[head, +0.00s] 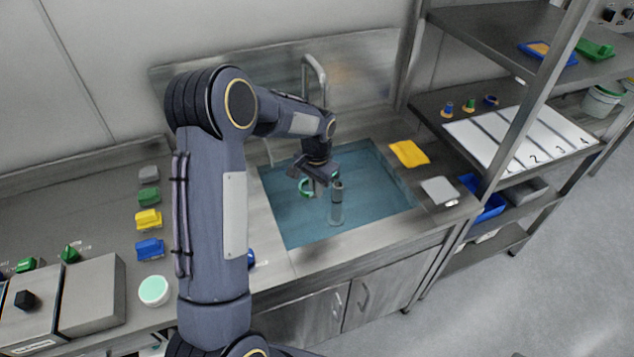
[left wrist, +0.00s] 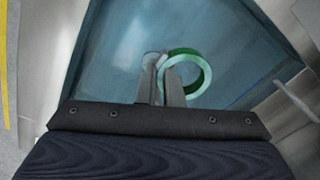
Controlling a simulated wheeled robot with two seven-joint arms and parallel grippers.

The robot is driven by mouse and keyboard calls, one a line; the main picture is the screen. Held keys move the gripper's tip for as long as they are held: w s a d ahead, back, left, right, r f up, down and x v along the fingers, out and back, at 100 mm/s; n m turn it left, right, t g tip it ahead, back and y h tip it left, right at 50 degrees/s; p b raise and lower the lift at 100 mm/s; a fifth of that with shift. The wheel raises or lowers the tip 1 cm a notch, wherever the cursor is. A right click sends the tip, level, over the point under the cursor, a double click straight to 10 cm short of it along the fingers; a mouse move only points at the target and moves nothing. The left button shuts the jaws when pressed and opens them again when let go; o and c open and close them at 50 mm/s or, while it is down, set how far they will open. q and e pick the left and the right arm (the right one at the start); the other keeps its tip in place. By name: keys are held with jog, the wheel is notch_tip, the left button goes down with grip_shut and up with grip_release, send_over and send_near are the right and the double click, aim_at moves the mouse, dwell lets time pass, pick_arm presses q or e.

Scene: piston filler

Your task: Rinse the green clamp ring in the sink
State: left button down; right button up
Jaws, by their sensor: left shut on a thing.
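The green clamp ring (head: 305,188) is held by my left gripper (head: 316,181) over the sink (head: 285,222). In the left wrist view, the fingers of my left gripper (left wrist: 165,82) are shut on the side of the ring (left wrist: 207,73), which sticks out to their right. The sink's blue basin (left wrist: 215,25) lies behind it. I cannot tell whether the ring touches the water. The faucet (head: 317,72) rises at the back of the sink. My right gripper is not in view.
A grey upright cylinder (head: 337,205) stands in the sink close to my gripper. A yellow cloth (head: 409,153) and a grey pad (head: 440,191) lie right of the basin. Coloured blocks and a round mint-topped container (head: 154,290) are on the left counter. A shelf post (head: 540,95) stands at right.

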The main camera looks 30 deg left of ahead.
pick_arm(q)
jog(key=shift+f+b, duration=4.55)
jog(key=shift+f, duration=2)
jog(key=shift+d, duration=0.1)
jog(key=shift+s+d, duration=0.35)
jog(key=shift+d, duration=0.05)
jog(key=shift+w+a, duration=0.75)
jog(key=shift+a, duration=0.15)
jog(key=shift+d, duration=0.1)
jog(key=shift+s+d, duration=0.75)
jog(key=shift+d, duration=0.05)
jog(key=shift+w+a, duration=0.15)
